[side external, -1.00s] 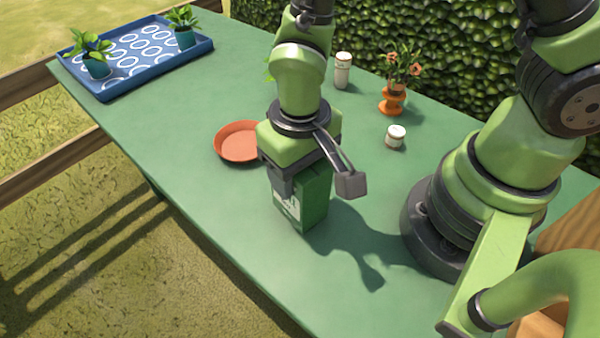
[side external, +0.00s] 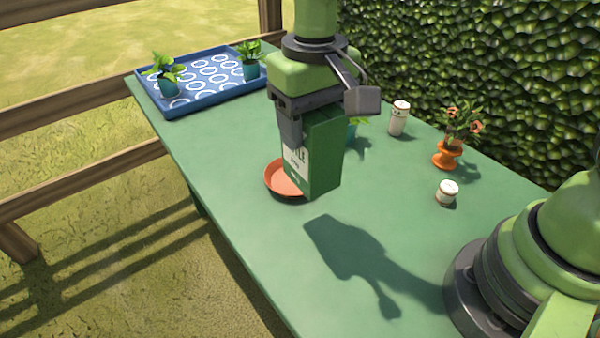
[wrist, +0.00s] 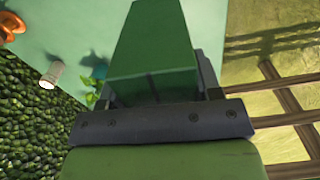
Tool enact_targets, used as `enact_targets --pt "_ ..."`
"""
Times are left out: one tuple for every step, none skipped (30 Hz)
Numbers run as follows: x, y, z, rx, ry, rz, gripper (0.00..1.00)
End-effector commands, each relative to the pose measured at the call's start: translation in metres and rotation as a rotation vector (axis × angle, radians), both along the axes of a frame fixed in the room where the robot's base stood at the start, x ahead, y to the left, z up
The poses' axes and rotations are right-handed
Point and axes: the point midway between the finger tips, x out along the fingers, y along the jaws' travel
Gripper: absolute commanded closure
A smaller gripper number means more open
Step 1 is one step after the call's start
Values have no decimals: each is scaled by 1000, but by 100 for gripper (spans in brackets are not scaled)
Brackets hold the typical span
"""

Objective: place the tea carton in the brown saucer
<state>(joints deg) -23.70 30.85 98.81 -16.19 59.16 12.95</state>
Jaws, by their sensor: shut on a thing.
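The tea carton (side external: 325,160) is a tall green box with a white label. My gripper (side external: 318,118) is shut on its upper part and holds it upright, clear of the table, with its shadow on the tabletop. In the wrist view the carton (wrist: 152,40) fills the middle, between the fingers. The brown saucer (side external: 277,181) is a shallow reddish-brown dish on the table. In the side view it shows behind and left of the carton, which hides its right part. I cannot make out the saucer in the wrist view.
A blue tray (side external: 205,88) with two potted plants stands at the far left. A white shaker (side external: 399,118), a small white jar (side external: 446,192) and an orange flower pot (side external: 446,155) stand to the right. Another plant (side external: 352,130) is partly hidden behind the carton. The table's front is clear.

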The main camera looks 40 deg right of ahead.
Motion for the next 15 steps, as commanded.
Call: enact_targets --pt "17 -4 0 1 -2 5 65" --pt "26 -6 1 1 -1 12 65" --pt "37 -9 2 0 -1 23 65" --pt "45 -12 2 1 -1 30 65" --pt "52 -15 3 1 0 36 65" --pt "60 -18 3 1 0 44 65" --pt "66 -21 4 2 0 50 65" --pt "72 -23 4 3 0 55 65" --pt "78 -27 5 3 0 61 65" --pt "82 -29 5 4 0 65 65" --pt "86 -31 5 5 -1 70 65" --pt "90 -34 6 6 -1 73 65" --pt "92 -35 6 7 -1 76 65" --pt "94 -37 6 7 0 78 65" --pt "96 -38 5 8 -1 82 65"
